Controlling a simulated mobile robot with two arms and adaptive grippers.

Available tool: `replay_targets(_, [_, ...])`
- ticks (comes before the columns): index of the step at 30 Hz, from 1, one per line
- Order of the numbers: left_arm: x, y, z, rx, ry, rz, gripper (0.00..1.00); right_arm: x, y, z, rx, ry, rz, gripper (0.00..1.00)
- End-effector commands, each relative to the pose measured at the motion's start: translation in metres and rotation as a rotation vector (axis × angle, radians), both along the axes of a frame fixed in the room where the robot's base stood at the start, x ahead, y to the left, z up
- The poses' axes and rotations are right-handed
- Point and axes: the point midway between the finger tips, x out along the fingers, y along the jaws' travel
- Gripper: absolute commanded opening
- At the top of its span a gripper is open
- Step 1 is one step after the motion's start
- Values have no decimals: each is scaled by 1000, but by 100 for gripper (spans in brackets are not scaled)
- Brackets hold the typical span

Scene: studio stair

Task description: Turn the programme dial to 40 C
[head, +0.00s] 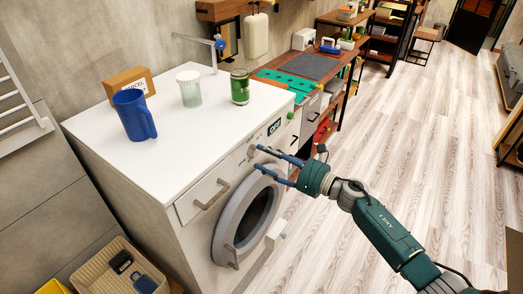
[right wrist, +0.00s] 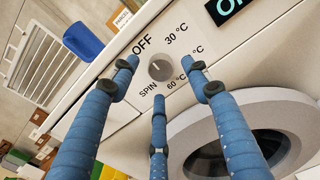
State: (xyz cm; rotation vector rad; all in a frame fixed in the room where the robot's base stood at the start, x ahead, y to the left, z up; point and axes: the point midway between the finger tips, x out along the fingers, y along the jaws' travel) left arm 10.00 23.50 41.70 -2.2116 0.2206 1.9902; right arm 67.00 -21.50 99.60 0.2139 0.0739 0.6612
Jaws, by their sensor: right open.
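The washing machine (head: 150,200) stands at left with its front facing me. Its small grey programme dial (right wrist: 159,68) sits among the labels OFF, 30 °C, 60 °C and SPIN. Another label is partly hidden by a finger, with only "°C" showing. The dial's pale mark seems to point toward OFF. The display (head: 274,127) reads OFF, and part of it shows in the right wrist view (right wrist: 228,8). My right gripper (head: 263,158) is open in front of the panel, its three blue fingers spread around the dial's place. Contact cannot be told. My left gripper is not in view.
On the machine's top stand a blue mug (head: 133,115), a white-lidded jar (head: 189,88), a green can (head: 240,87) and a cardboard box (head: 128,82). The round door (head: 222,225) is below the panel. The floor (head: 430,130) at right is clear.

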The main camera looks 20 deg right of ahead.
Motion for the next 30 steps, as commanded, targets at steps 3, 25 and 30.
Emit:
replay_targets(3, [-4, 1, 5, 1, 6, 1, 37, 12, 9, 2, 3, 0, -1, 48])
replay_targets(25, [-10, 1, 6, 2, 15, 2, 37, 19, 14, 0, 2, 1, -2, 3])
replay_targets(30, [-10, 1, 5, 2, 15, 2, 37, 19, 14, 0, 11, 8, -3, 3])
